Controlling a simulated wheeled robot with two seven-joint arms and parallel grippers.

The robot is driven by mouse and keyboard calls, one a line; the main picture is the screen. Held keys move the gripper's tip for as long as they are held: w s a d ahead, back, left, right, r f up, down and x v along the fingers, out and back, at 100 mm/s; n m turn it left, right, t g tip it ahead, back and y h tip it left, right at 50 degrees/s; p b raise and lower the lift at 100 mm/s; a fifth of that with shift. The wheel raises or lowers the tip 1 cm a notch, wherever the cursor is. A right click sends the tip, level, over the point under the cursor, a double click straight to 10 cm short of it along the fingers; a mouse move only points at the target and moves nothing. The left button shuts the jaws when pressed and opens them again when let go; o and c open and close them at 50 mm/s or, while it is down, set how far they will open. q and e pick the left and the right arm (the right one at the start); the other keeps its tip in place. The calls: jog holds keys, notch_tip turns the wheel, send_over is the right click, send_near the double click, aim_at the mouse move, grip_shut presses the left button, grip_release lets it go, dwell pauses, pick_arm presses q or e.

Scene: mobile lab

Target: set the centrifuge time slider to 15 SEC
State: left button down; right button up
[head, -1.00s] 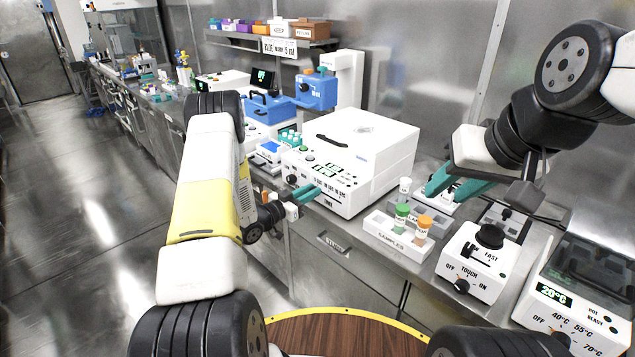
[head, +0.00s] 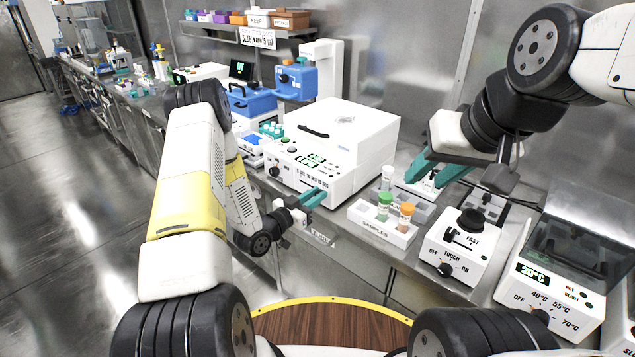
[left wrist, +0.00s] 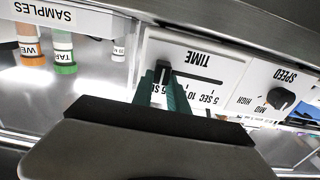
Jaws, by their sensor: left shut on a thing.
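The white centrifuge (head: 352,135) stands on the bench. My left gripper (head: 318,194) is at the right part of its front panel. In the left wrist view the panel appears upside down, and the TIME slider's black knob (left wrist: 163,72) sits between the teal fingertips of my left gripper (left wrist: 163,88), which is shut on it. The knob is at the left end of the slot there, by the partly hidden 15 SEC label; the 5 SEC label (left wrist: 207,98) is further right. My right gripper (head: 438,176) is open and empty above the bench, right of the centrifuge.
A white SAMPLES rack (head: 372,228) with capped tubes stands right of the centrifuge, close to my left gripper. A vortex mixer (head: 462,245) and a heating unit (head: 560,275) are further right. The SPEED knob (left wrist: 281,98) is beside the TIME panel.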

pick_arm(q)
jog(key=c, duration=1.3)
grip_release()
jog(key=shift+s+d, duration=0.1)
jog(key=shift+d, duration=0.05)
jog(key=v, duration=0.8)
